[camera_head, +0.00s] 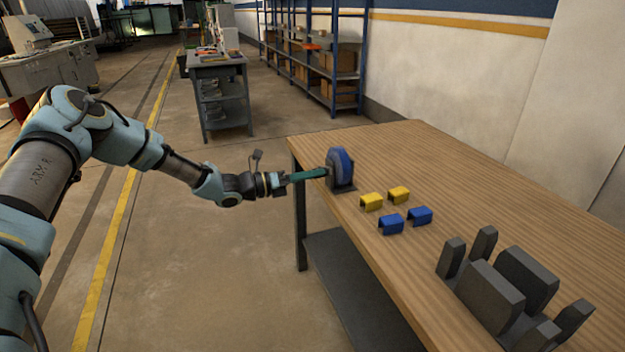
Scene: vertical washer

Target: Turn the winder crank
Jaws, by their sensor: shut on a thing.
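The winder (341,165) stands upright near the left corner of the wooden table. It has a blue round body on a dark grey base. My gripper (322,173) reaches in from the left with teal fingers, and its tips are at the left face of the winder. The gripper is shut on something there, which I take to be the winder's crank. The crank itself is hidden by the fingers or too small to make out.
Two yellow blocks (371,201) and two blue blocks (391,224) lie on the table (440,165) right of the winder. A dark grey fixture (490,297) with upright plates stands at the front right. The table's left edge runs close by the winder. Shelves (315,60) stand behind.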

